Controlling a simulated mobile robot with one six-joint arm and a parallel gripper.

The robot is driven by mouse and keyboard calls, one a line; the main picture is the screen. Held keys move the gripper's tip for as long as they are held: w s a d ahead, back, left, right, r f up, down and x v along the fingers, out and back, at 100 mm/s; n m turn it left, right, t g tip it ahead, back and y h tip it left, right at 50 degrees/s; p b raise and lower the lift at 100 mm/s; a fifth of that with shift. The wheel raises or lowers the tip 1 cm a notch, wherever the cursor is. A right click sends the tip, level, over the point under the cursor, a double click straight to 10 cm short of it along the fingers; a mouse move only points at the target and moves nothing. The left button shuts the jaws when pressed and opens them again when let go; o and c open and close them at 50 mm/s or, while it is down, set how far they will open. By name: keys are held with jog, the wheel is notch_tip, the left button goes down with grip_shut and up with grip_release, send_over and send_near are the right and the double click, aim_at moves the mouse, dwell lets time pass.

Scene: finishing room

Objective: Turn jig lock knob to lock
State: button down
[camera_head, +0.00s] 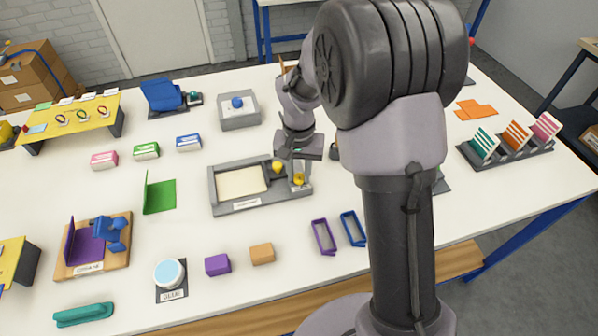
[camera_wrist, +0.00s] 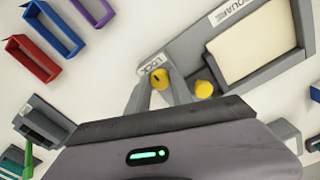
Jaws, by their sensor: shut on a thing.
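The grey jig (camera_head: 226,208) lies on the white table with a cream panel (camera_head: 241,182) in its recess. A yellow lock knob (camera_wrist: 159,77) with a dark line on its top sits beside a LOCK label (camera_wrist: 153,63) at the jig's end. It also shows below my gripper in the head view (camera_head: 298,180). My gripper (camera_wrist: 162,86) points down with its two fingers on either side of this knob, shut on it. A second yellow round part (camera_wrist: 204,89) stands on the jig beside the fingers, also seen in the head view (camera_head: 278,167).
Purple (camera_head: 323,237) and blue (camera_head: 352,229) open frames lie right of the jig's front. A green angled piece (camera_head: 160,195) stands to its left, and a grey box with a blue knob (camera_head: 238,111) behind it.

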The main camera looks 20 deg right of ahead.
aim_at(299, 176)
jog(key=c, duration=1.1)
grip_release()
notch_tip(299, 176, up, 18)
jog(key=p, duration=0.6)
jog(key=shift+f, duration=0.25)
jog(key=s+a+t+b, duration=0.1)
jog(key=s+t+b, duration=0.1)
jog(key=s, duration=0.5)
jog(key=s+a+t+y+b, duration=0.1)
jog(key=s+t+b, duration=0.1)
jog(key=s, duration=0.6)
jog(key=s+a+t+y+b, duration=0.1)
jog(key=s+a+b, duration=0.1)
jog(key=s, duration=0.5)
jog(key=shift+s+r+t+b, duration=0.2)
jog(key=shift+r+t+b, duration=0.2)
jog(key=shift+b, duration=0.25)
